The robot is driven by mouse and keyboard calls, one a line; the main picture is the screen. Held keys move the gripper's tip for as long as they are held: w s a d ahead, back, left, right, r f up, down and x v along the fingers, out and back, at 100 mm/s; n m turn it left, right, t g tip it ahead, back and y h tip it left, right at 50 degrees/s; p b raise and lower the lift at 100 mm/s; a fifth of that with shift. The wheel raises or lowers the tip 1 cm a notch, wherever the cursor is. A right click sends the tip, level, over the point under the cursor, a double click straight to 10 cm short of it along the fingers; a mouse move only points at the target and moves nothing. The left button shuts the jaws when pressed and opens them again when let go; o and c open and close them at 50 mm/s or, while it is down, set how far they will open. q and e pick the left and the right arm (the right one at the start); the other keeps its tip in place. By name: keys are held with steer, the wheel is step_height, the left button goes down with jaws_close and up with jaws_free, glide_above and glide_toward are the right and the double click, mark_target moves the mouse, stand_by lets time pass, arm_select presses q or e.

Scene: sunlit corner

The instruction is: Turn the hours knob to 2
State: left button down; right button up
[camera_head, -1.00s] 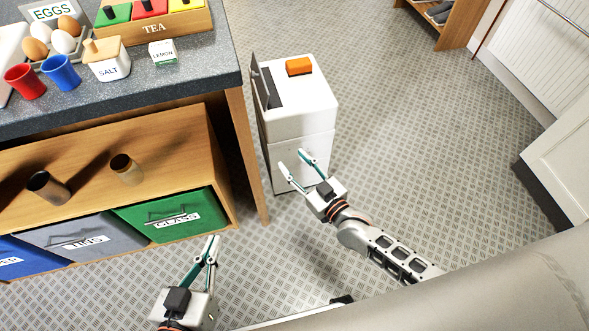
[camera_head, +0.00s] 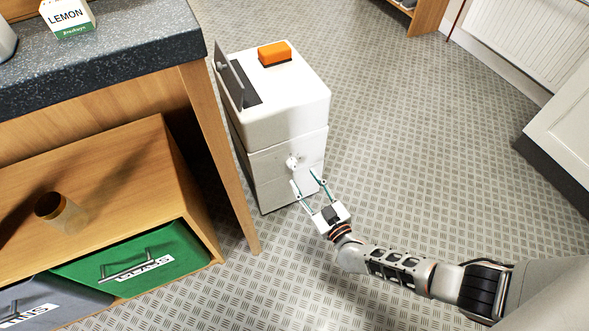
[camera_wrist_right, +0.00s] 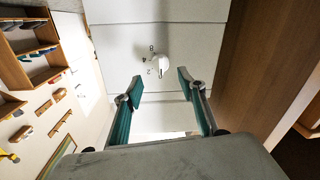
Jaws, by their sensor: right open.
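The hours knob (camera_head: 292,162) is a small white knob on the front face of a white cabinet-like unit (camera_head: 285,120). In the right wrist view the knob (camera_wrist_right: 161,62) has a few dark digits to its left, too small to read surely, so its setting is unclear. My right gripper (camera_head: 304,183) is open and empty, just short of the unit's front, with its fingers pointing at the knob. In the wrist view its fingertips (camera_wrist_right: 160,84) stand apart, and the knob shows between and beyond them. My left gripper is out of the head view.
An orange block, perhaps a sponge (camera_head: 275,53), lies on top of the unit beside an upright dark flap (camera_head: 229,78). A wooden table with a dark worktop (camera_head: 120,65) stands close on the left, with a green bin (camera_head: 140,268) below. Floor (camera_head: 420,140) is clear on the right.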

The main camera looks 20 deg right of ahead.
mark_target(295, 168)
steer(key=w, duration=0.1)
steer(key=w+b, duration=0.1)
steer(key=w, duration=0.2)
steer(key=shift+w+a+f, duration=0.25)
steer(key=shift+a+f, duration=0.05)
steer(key=shift+a, duration=0.05)
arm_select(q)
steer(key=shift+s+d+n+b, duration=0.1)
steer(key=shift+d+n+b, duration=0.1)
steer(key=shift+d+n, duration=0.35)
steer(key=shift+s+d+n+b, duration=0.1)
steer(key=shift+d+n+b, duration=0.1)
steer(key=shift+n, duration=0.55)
arm_select(e)
steer(key=shift+w+r, duration=0.2)
steer(key=shift+w, duration=0.45)
steer(key=c, duration=1.1)
